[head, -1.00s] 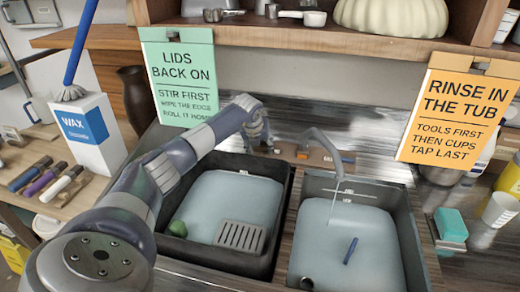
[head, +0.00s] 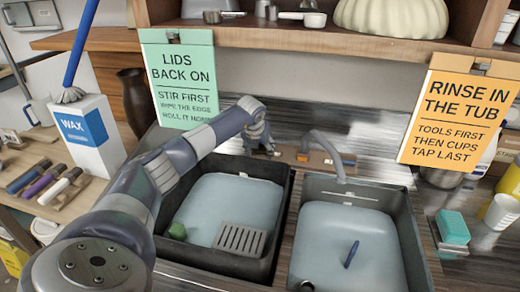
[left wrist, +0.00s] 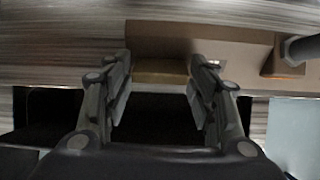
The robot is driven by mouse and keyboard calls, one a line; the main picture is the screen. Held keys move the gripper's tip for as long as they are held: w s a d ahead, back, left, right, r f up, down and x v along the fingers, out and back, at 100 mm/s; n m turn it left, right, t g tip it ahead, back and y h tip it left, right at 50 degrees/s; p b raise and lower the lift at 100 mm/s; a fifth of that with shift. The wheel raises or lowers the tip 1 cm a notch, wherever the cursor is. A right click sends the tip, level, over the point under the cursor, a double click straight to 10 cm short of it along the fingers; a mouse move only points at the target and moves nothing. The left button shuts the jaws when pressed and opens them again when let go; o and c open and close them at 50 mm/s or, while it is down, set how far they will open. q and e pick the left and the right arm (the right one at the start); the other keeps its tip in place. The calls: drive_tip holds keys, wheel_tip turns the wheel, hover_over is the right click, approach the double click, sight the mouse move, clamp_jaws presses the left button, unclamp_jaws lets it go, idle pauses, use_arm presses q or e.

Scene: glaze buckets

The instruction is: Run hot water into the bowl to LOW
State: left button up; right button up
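The grey tap (head: 325,146) arches from a brown base behind the two basins, its spout over the back of the right basin (head: 409,235). No stream shows below it. Both the left basin (head: 170,236) and the right basin hold pale blue water. Which one is the bowl is unclear, and no LOW mark is readable. My left gripper (head: 262,148) is behind the left basin, left of the tap. In the left wrist view its fingers (left wrist: 160,88) are apart, with a tan block (left wrist: 160,71) beyond or between them; contact is unclear. My right gripper is out of view.
A blue stick-like thing (head: 351,254) is in the right basin. Two hanging signs (head: 180,78) (head: 455,115) flank the tap area. A wax box (head: 90,135) stands left; a teal sponge (head: 452,227) lies right.

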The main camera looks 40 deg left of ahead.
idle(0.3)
use_arm(q)
drive_tip(key=v, duration=1.2)
drive_tip(key=shift+f, duration=0.1)
idle(0.3)
